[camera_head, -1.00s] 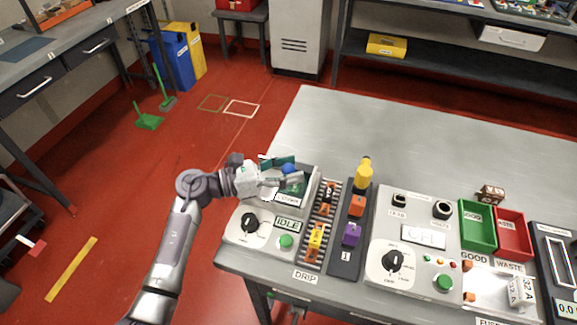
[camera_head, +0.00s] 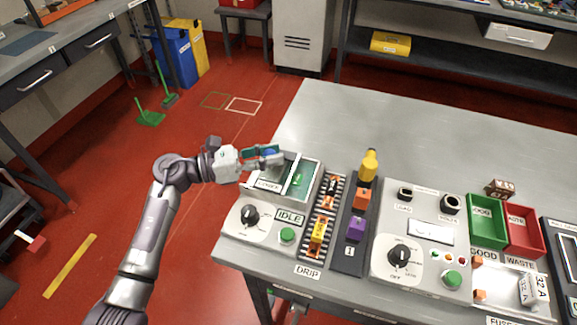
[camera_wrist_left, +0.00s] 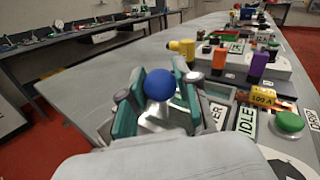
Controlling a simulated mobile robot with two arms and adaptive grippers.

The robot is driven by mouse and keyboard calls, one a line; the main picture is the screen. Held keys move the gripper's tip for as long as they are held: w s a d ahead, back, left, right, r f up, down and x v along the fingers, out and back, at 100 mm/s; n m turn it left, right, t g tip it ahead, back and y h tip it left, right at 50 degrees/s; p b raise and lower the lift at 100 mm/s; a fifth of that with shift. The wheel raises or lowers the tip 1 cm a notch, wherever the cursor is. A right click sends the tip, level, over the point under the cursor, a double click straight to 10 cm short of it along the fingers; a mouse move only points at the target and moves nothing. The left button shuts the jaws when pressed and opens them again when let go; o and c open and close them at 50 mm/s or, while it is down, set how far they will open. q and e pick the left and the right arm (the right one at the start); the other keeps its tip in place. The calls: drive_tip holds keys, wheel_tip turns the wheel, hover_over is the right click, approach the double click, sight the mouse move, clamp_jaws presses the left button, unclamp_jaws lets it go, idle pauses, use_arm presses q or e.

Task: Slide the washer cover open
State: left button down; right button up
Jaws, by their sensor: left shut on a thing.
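The washer (camera_head: 245,228) is the grey unit at the table's left end, with a black dial, a green button and an IDLE sign. Its cover (camera_head: 270,184) is over the left part of the tray. The right part of the tray (camera_head: 303,178) is uncovered and shows a green inside. My left gripper (camera_head: 268,154) is shut on the cover's blue knob (camera_wrist_left: 160,84). In the left wrist view the knob sits between the two teal fingers. The gripper partly hides the cover in the head view. My right gripper is not in view.
A tester panel (camera_head: 420,235) and green and red bins stand farther right. The table behind is clear.

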use_arm(q)
drive_tip(key=a, duration=0.1)
drive_tip(key=a+b, duration=0.1)
drive_tip(key=w+a, duration=0.1)
drive_tip(key=shift+f, duration=0.25)
drive_tip(key=shift+a+r, duration=0.15)
drive_tip(key=shift+r, duration=0.15)
drive_tip(key=c, duration=0.8)
unclamp_jaws()
drive_tip(key=shift+a, duration=0.1)
drive_tip(key=v, duration=1.2)
